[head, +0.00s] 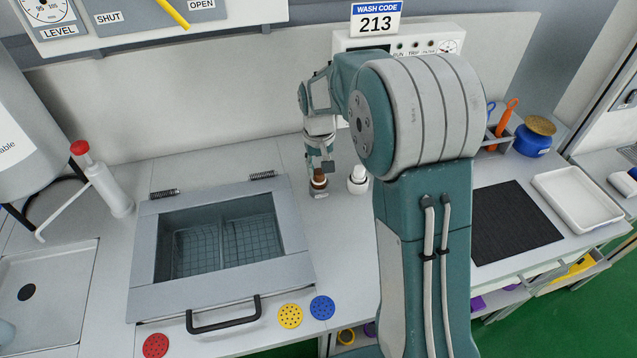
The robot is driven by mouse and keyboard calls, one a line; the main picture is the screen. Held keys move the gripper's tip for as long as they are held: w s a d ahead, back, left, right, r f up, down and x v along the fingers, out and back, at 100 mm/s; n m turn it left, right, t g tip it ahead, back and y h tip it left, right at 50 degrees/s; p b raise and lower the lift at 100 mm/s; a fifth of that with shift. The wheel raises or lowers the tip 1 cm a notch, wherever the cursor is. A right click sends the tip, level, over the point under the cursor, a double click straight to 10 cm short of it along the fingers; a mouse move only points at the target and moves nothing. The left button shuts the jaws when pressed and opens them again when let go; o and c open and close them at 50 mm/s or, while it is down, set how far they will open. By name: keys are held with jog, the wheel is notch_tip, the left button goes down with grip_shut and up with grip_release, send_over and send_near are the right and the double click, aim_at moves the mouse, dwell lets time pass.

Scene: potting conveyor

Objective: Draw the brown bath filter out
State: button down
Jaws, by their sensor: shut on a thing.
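The brown bath filter (319,177) shows as a small brown top over a dark base, set at the counter to the right of the bath. My gripper (320,170) points down over it from behind and is shut on its brown top. The filter appears upright. Its lower part sits at counter level, and I cannot tell whether it has lifted at all. A white filter-like knob (357,179) stands close to its right, apart from it. My arm hides the counter farther right.
The open bath (226,231) with wire baskets lies to the left, its black handle (223,316) in front. Red, yellow (290,316) and blue discs lie along the front. A panel marked 213 (374,22) stands behind. A black mat (515,220) and white tray (577,197) lie right.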

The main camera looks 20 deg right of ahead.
aim_at(319, 171)
jog(key=shift+r, duration=1.8)
jog(key=shift+r, duration=0.35)
jog(key=shift+r, duration=1.25)
notch_tip(319, 171, up, 7)
jog(key=shift+w+f, duration=0.1)
dwell(0.6)
